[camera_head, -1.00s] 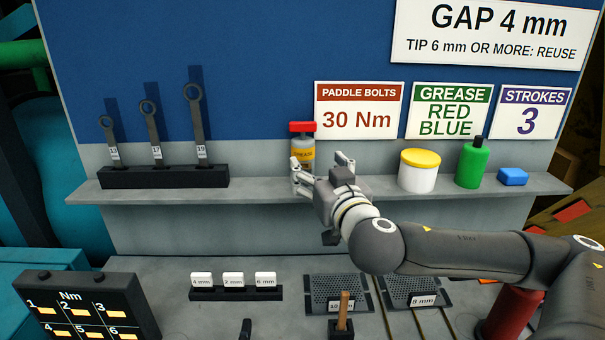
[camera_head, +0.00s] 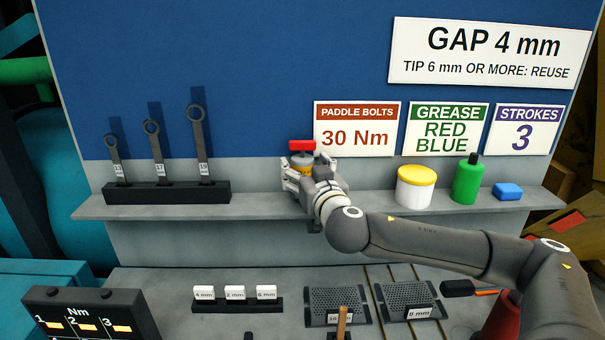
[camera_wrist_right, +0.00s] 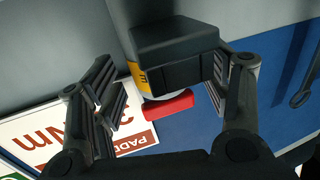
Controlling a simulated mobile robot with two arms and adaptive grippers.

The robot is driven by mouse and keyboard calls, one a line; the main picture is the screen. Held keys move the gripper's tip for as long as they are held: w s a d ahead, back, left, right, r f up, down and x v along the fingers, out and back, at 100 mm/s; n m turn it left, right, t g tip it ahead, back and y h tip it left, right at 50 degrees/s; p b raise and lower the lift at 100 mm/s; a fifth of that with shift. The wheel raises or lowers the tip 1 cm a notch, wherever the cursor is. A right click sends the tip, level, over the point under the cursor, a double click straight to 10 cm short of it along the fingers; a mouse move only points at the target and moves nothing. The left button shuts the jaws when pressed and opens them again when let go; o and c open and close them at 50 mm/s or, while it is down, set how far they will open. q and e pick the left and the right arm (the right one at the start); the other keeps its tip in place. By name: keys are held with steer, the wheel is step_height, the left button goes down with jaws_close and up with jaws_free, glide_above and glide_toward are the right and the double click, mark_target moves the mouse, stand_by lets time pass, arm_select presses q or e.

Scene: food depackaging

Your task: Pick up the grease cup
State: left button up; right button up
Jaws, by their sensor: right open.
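The grease cup (camera_head: 302,146) has a red cap and a yellow label and stands upright at the back shelf. My right gripper (camera_head: 306,170) is open, with its fingers around the cup's body. The lower part of the cup is hidden behind the fingers. In the right wrist view, the red cap (camera_wrist_right: 168,105) and part of the yellow label show between the two spread fingers (camera_wrist_right: 165,72). A dark block covers much of the cup there. I cannot tell whether a finger touches the cup. My left gripper is not in view.
The shelf (camera_head: 260,205) also holds a wrench rack (camera_head: 167,193) at left. A white tub with a yellow lid (camera_head: 416,190), a green bottle (camera_head: 467,182) and a blue block (camera_head: 508,191) stand right. The shelf between rack and gripper is clear.

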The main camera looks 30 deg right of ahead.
steer(key=c, duration=1.2)
steer(key=shift+r, duration=0.1)
steer(key=shift+c, duration=0.8)
steer(key=shift+d+r, duration=0.1)
steer(key=shift+r, duration=0.05)
